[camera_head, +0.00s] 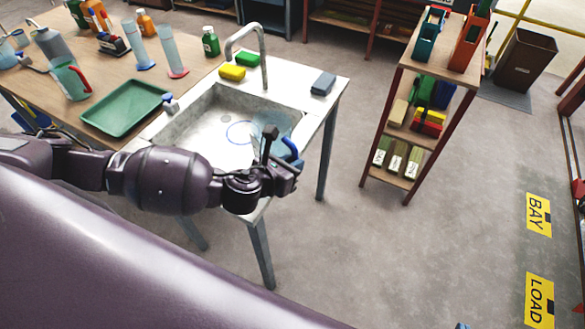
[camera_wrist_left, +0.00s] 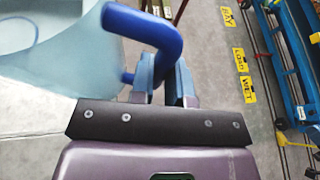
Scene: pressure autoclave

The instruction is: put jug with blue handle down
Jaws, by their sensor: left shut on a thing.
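The jug with the blue handle is a translucent pale-blue vessel (camera_head: 268,130) at the right part of the sink basin (camera_head: 205,122). Its blue handle (camera_head: 291,147) faces my left gripper (camera_head: 280,160). In the left wrist view, the fingers of my left gripper (camera_wrist_left: 163,88) are shut on the blue handle (camera_wrist_left: 150,28), and the jug's clear body (camera_wrist_left: 75,55) fills the upper left. My arm partly hides the jug in the head view. I cannot tell whether its base touches the basin. A blue ring outline (camera_head: 241,132) shows on the basin floor. My right gripper is not in view.
Yellow (camera_head: 232,72) and green (camera_head: 247,59) sponges lie behind the basin by the tap (camera_head: 262,45). A grey-blue block (camera_head: 323,83) lies on the right counter. A green tray (camera_head: 125,107) and a jug with a red handle (camera_head: 70,82) are on the left table. A shelf (camera_head: 398,75) stands right.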

